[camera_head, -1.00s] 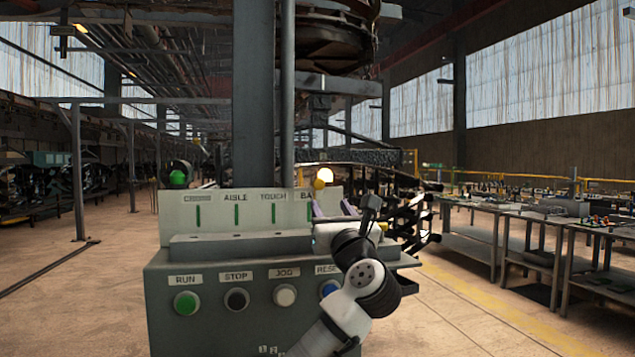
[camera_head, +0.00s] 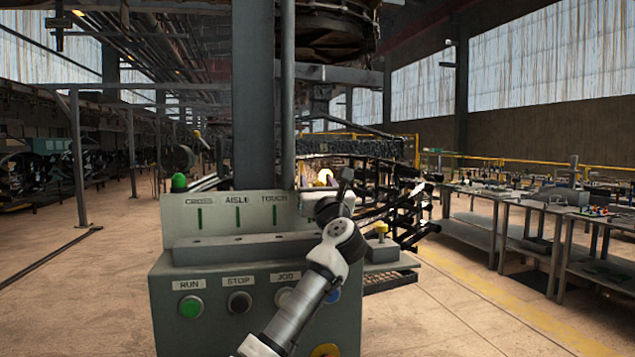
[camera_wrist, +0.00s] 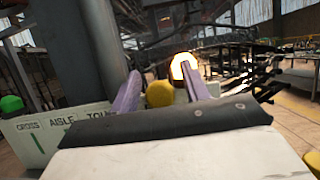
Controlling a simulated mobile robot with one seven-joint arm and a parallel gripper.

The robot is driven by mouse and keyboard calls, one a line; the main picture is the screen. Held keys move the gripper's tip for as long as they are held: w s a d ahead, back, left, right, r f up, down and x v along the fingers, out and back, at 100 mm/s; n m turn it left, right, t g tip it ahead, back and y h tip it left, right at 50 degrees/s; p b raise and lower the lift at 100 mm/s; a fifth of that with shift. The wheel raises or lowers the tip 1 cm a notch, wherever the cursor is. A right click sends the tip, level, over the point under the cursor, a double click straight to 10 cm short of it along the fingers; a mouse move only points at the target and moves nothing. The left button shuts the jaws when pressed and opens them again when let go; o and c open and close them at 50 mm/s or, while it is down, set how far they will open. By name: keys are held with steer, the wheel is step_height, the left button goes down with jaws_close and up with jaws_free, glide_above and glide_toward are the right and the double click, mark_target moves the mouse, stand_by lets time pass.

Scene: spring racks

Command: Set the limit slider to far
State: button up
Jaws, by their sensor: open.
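The console (camera_head: 260,255) stands ahead, its upright panel marked CROSS, AISLE and TOUCH over green strips. No limit slider label is readable. A yellow knob (camera_head: 381,228) sits on a ledge at the console's right. My gripper is at the panel's right end; in the head view my wrist hides its fingers. In the wrist view my gripper (camera_wrist: 160,68) is open, with two purple fingers apart. A round yellow knob (camera_wrist: 160,93) shows between them with no visible contact. I cannot tell whether both yellow knobs are the same. Another yellow patch is cut off at lower right.
A lit lamp (camera_head: 325,176) glows behind my wrist. RUN (camera_head: 191,306) and STOP (camera_head: 239,302) buttons are on the front; my arm partly covers the others. A thick column (camera_head: 254,95) rises behind the panel. Workbenches (camera_head: 500,212) stand right, with open floor between.

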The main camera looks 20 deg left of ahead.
jaws_close()
steer(key=d, duration=0.1)
steer(key=w+d, duration=0.1)
steer(key=shift+w+d+p, duration=0.3)
steer(key=shift+p, duration=0.1)
jaws_free()
steer(key=shift+w+d, duration=0.1)
